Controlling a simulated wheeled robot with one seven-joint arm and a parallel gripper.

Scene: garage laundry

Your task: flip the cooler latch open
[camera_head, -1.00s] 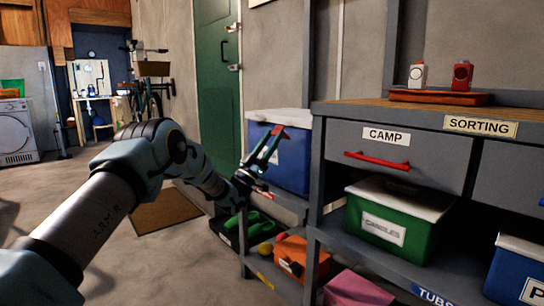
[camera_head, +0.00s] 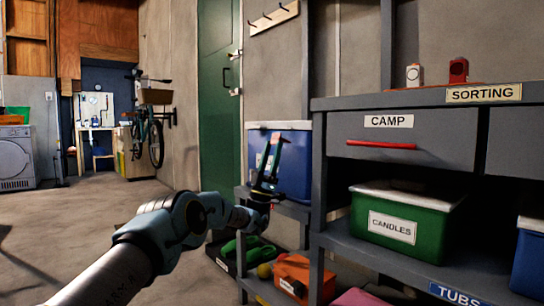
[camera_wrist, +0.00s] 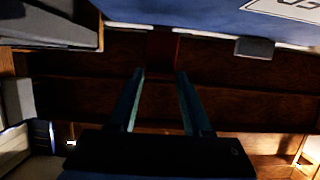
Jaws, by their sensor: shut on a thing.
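The blue cooler (camera_head: 296,165) with a pale lid (camera_head: 280,125) stands on the low shelf left of the workbench. Its blue body and part of a white label (camera_wrist: 290,8) fill the top of the wrist view. My gripper (camera_head: 274,142) points upward in front of the cooler's face. In the wrist view its two fingers (camera_wrist: 161,74) stand a little apart, with a dark reddish piece, the cooler latch (camera_wrist: 162,52), between their tips. It is dark there, and the latch's exact angle is hard to tell. A grey block (camera_wrist: 254,47) sits at the cooler's edge to the right.
The workbench has a CAMP drawer (camera_head: 400,140) with a red handle. A green CANDLES bin (camera_head: 404,218) sits on its shelf. An orange box (camera_head: 293,276) and green shoes (camera_head: 252,250) lie below the cooler. The floor (camera_head: 60,215) at left is open.

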